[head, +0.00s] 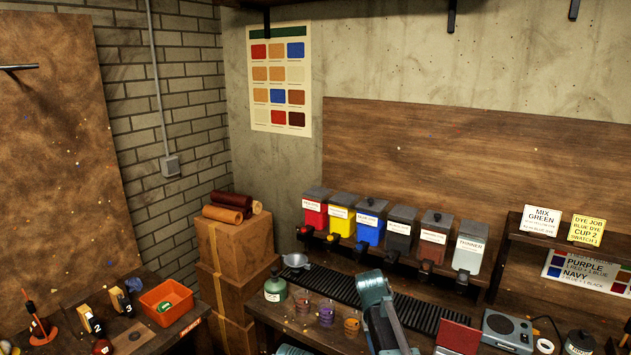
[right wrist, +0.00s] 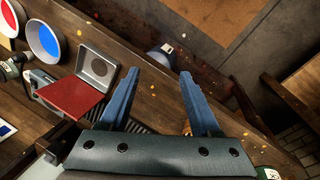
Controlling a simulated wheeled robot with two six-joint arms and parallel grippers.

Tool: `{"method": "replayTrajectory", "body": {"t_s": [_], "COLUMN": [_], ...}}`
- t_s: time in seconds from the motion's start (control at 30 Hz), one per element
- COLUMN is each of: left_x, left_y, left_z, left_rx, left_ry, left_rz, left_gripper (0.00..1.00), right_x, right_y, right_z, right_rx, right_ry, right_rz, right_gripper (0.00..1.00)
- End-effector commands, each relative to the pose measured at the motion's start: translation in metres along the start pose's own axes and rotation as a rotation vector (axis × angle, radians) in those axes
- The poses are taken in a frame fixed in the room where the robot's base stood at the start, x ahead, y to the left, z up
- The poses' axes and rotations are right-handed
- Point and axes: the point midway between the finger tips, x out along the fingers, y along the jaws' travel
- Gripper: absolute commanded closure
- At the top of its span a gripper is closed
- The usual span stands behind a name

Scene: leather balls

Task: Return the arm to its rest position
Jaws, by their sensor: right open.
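My right gripper (right wrist: 159,75) is open, its two blue fingers apart with nothing between them. In the right wrist view it hangs over the dark wooden bench. In the head view a teal and grey link of my arm rises at the bottom centre, in front of the bench; no fingertips can be made out there. Another small teal part of mine shows at the bottom edge, left of it. My left gripper is not seen.
Dye dispensers (head: 369,222) line the back. An orange bin (head: 167,301) stands on the left table. Stacked boxes (head: 234,248) fill the corner.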

Motion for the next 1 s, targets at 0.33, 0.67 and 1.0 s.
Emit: {"method": "replayTrajectory", "body": {"t_s": [0.33, 0.67, 1.0], "left_x": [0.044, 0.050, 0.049], "left_y": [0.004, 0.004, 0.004], "left_z": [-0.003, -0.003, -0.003], "left_rx": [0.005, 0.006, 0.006], "left_ry": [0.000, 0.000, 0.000], "left_rz": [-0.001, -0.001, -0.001], "left_gripper": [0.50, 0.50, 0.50], "right_x": [0.030, 0.033, 0.033], "right_y": [-0.102, -0.118, -0.118], "right_z": [0.193, 0.232, 0.231], "right_rx": [-0.359, -0.450, -0.448], "right_ry": [0.039, 0.046, 0.045], "right_rz": [-0.107, -0.135, -0.134], "right_gripper": [0.36, 0.36, 0.36]}}
